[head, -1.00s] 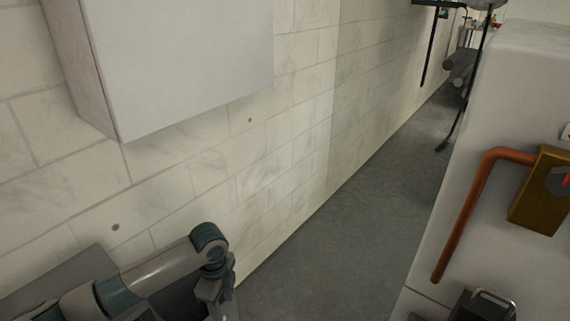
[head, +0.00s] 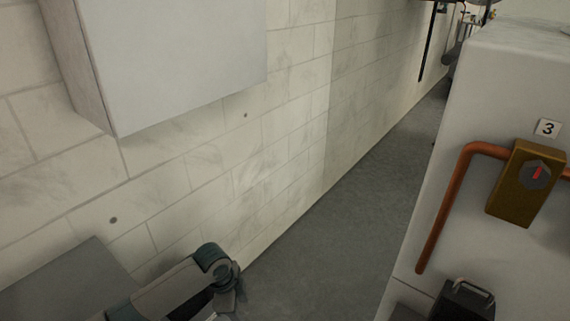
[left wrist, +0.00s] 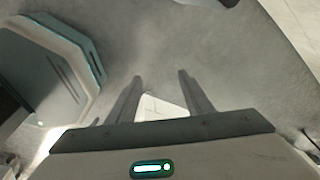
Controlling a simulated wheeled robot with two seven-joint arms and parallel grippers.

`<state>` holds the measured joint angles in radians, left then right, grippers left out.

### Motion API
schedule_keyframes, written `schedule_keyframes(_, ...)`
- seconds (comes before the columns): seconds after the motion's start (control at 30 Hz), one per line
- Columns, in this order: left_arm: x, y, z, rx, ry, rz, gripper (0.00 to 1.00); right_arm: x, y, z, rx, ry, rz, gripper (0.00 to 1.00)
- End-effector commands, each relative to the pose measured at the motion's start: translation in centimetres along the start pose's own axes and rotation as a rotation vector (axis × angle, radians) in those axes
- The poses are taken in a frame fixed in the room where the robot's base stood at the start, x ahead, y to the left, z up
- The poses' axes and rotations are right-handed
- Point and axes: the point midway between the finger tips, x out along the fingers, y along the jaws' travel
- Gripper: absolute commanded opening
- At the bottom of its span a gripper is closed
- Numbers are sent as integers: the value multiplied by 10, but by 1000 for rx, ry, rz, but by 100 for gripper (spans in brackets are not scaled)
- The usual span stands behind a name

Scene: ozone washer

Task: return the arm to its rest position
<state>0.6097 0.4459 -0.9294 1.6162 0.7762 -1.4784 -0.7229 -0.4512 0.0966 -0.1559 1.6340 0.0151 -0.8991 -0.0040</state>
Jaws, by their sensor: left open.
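My left arm (head: 195,285) comes in at the bottom left of the head view, bent, with its lower part cut off by the frame. My left gripper shows in the left wrist view (left wrist: 160,78). Its two fingers are apart, with nothing between the tips, over the grey floor. The gripper does not show clearly in the head view. My right gripper is not in view.
A white wall cabinet (head: 175,65) hangs at the upper left on the tiled wall (head: 290,120). At right stands a white machine (head: 460,130) with a copper pipe (head: 441,215), a brass box with a red-marked dial (head: 520,185) and a "3" label. Grey floor (head: 345,220) lies clear between.

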Motion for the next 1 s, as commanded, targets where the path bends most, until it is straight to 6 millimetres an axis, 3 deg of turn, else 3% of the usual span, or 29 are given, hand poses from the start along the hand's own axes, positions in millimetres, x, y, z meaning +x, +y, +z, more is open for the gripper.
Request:
schedule_keyframes(0.23,54,16,-12,-265,119,-76,47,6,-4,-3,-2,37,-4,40)
schedule_keyframes(0.47,118,54,1,-606,215,-166,47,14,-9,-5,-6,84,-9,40)
schedule_keyframes(0.67,169,119,33,-883,247,-233,47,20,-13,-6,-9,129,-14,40)
schedule_keyframes(0.8,198,182,60,-1059,247,-276,47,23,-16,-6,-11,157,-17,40)
schedule_keyframes(1.0,222,275,93,-1239,226,-324,47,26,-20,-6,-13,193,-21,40)
